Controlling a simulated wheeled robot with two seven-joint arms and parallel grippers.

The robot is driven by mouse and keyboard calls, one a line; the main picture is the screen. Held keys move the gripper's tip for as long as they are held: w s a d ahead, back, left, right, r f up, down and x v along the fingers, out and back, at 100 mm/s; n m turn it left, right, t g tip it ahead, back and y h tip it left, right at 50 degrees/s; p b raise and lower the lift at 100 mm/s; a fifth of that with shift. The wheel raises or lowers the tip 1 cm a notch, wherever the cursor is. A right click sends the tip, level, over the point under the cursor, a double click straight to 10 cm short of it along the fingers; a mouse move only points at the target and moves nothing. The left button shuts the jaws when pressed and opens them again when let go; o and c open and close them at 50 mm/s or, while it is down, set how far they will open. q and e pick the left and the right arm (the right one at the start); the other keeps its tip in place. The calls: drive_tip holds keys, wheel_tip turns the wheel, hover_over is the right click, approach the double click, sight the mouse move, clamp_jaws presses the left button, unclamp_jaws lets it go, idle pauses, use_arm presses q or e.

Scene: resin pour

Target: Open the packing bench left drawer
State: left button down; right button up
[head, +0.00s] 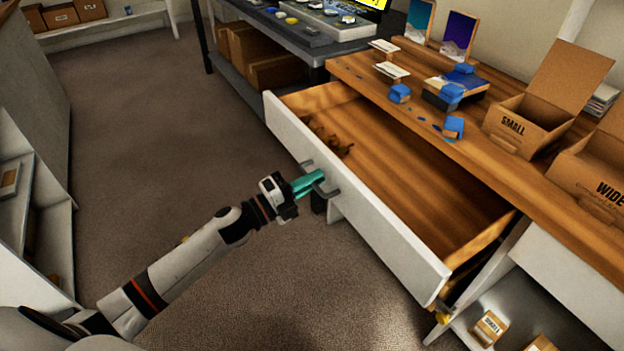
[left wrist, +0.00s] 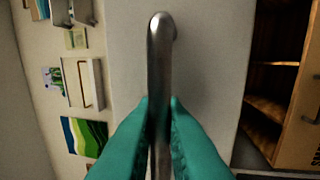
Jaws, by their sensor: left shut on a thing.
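The packing bench left drawer (head: 365,210) is pulled well out from under the wooden bench top (head: 480,125). Its white front faces my arm, and its wooden inside shows, with a few small brown items (head: 330,140) at the far left end. My left gripper (head: 308,183) has teal fingers shut on the drawer's metal handle (head: 326,182). In the left wrist view the teal fingers (left wrist: 158,125) press on both sides of the handle bar (left wrist: 159,60), in front of the white drawer front (left wrist: 208,80). My right gripper is not in view.
An open SMALL box (head: 520,122) and a WIDE box (head: 590,165) stand on the bench, with blue items (head: 400,93) nearby. A dark workbench (head: 290,45) stands behind. A white shelf unit (head: 25,200) is at left. The carpet (head: 160,140) between is clear.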

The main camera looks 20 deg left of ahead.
use_arm(q)
drive_tip(key=c, duration=1.6)
unclamp_jaws()
drive_tip(key=shift+o, duration=0.2)
